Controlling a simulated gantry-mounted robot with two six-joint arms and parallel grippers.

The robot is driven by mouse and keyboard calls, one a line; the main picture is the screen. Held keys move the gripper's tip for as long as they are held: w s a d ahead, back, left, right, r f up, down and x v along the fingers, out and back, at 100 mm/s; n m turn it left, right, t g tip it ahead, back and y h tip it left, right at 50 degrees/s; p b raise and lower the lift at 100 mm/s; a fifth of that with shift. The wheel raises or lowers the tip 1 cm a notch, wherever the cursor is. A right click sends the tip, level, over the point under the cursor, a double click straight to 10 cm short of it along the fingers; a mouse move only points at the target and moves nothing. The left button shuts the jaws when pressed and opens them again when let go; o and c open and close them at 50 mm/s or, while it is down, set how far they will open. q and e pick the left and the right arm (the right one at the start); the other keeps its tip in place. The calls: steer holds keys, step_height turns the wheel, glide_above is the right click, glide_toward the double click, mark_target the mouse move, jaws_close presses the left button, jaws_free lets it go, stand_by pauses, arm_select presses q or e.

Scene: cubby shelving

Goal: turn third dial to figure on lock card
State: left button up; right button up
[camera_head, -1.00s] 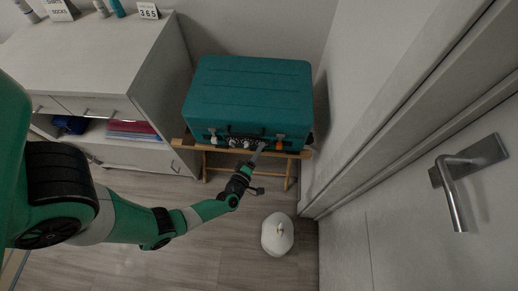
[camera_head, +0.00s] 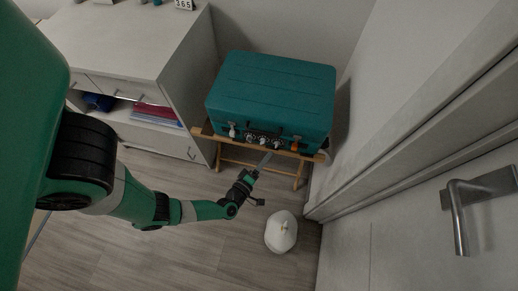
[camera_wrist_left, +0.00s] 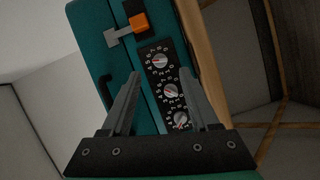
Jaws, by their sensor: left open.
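A teal suitcase (camera_head: 270,97) lies on a wooden rack, with a dark dial panel on its front. The left wrist view shows three dials on the panel: one near the orange latch (camera_wrist_left: 159,60), a middle dial (camera_wrist_left: 172,91) and one closest to my gripper (camera_wrist_left: 180,119). Their pointer settings are too small to read surely. A small white card (camera_head: 184,4) reading 365 stands on the cabinet, cut by the top edge. My left gripper (camera_head: 268,158) is open and empty, in front of and below the panel; its fingers (camera_wrist_left: 163,95) appear either side of the dials. My right gripper is not in view.
The wooden rack (camera_head: 230,146) has its legs on the floor. A white lidded bin (camera_head: 281,231) stands below and right of my gripper. A white cabinet (camera_head: 130,45) is at the left, a door with a lever handle (camera_head: 460,215) at the right. Floor is clear left of the bin.

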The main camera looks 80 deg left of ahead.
arm_select(q)
steer(key=shift+p+v, duration=0.55)
steer(key=shift+v, duration=2.1)
